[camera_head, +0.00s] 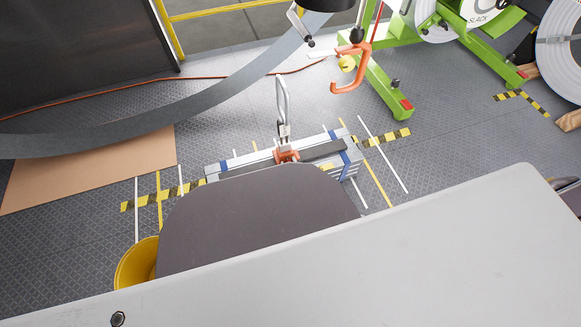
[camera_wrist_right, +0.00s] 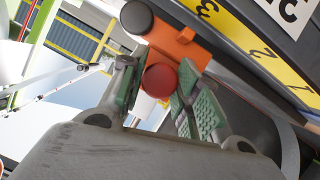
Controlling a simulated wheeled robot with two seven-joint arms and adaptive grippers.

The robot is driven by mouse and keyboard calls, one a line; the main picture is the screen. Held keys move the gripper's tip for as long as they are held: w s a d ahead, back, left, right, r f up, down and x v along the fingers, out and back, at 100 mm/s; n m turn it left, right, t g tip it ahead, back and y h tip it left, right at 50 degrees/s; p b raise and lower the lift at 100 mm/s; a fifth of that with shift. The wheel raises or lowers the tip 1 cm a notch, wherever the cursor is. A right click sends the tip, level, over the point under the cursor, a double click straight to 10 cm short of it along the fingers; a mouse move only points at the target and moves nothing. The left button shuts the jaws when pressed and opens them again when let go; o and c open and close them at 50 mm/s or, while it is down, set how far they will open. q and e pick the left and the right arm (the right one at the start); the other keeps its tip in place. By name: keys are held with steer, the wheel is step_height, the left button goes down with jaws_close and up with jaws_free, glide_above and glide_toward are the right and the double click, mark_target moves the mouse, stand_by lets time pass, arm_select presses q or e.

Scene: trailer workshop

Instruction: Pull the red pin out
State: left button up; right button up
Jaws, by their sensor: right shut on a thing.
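The red pin shows its round red head (camera_wrist_right: 159,81) in the right wrist view, in front of an orange block (camera_wrist_right: 178,40). My right gripper (camera_wrist_right: 163,88) has its green-padded fingers on both sides of the red head and is shut on it. The pin's shaft is hidden, so I cannot tell how deep it sits. The block lies beside a dark panel with a yellow numbered scale (camera_wrist_right: 262,45). In the head view I cannot make out the pin. My left gripper is not in view.
In the head view, an orange hook (camera_head: 349,86) hangs near a green stand (camera_head: 387,92). A silver case (camera_head: 214,170) stands on the floor behind a dark plate (camera_head: 255,220). A yellow bucket (camera_head: 133,267) is at lower left. A large grey arc (camera_head: 190,108) crosses the upper left.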

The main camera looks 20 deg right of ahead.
steer(key=shift+s, duration=0.95)
stand_by(1.6)
steer(key=shift+s, duration=0.3)
steer(key=shift+s+b, duration=0.25)
steer(key=shift+b, duration=0.05)
steer(key=shift+s, duration=0.3)
steer(key=shift+s+d, duration=0.1)
steer(key=shift+s, duration=0.2)
steer(key=shift+s, duration=0.3)
steer(key=shift+s, duration=0.3)
steer(key=shift+s, duration=0.3)
steer(key=shift+s, duration=0.2)
